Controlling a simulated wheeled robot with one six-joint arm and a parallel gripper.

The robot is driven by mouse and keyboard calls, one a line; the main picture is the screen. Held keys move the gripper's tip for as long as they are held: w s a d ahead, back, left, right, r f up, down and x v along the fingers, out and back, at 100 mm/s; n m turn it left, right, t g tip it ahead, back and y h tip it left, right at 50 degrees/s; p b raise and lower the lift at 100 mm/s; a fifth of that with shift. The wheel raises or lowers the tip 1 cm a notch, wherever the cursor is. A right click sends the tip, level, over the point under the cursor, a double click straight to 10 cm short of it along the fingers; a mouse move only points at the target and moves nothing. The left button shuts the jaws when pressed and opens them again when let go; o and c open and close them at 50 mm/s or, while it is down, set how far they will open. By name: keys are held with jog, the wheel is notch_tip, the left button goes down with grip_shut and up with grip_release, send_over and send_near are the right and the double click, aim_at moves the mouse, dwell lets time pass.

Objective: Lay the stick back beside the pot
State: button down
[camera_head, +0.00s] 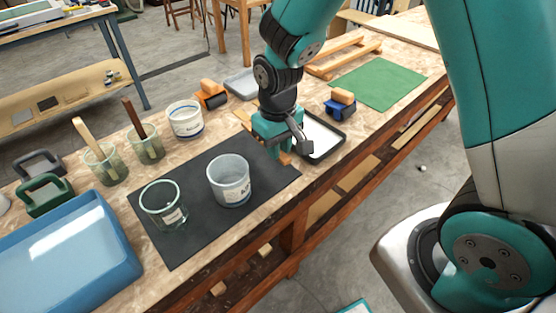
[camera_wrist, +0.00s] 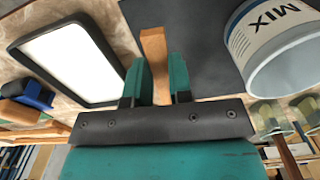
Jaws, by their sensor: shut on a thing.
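My gripper (camera_head: 284,148) is shut on a flat wooden stick, low over the bench at the far right end of the dark mat. In the wrist view, the stick (camera_wrist: 154,50) sticks out between the two green fingers (camera_wrist: 157,80). Most of it is hidden by the gripper in the head view. The pot (camera_head: 229,182) is a translucent grey cup standing upright on the mat, left of my gripper. In the wrist view the pot (camera_wrist: 275,45) shows a MIX label, apart from the stick. I cannot tell whether the stick touches the mat.
A black-rimmed white tray (camera_head: 323,140) lies close right of my gripper. A glass cup (camera_head: 163,205) stands on the dark mat (camera_head: 195,248). A white tub (camera_head: 185,119), jars with tools and a blue tray (camera_head: 65,255) stand left. Bare mat lies before the pot.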

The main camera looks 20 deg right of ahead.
aim_at(278, 169)
jog(key=shift+f, duration=2.35)
jog(key=c, duration=1)
grip_release()
jog(key=shift+f, duration=0.1)
jog(key=shift+c, duration=0.2)
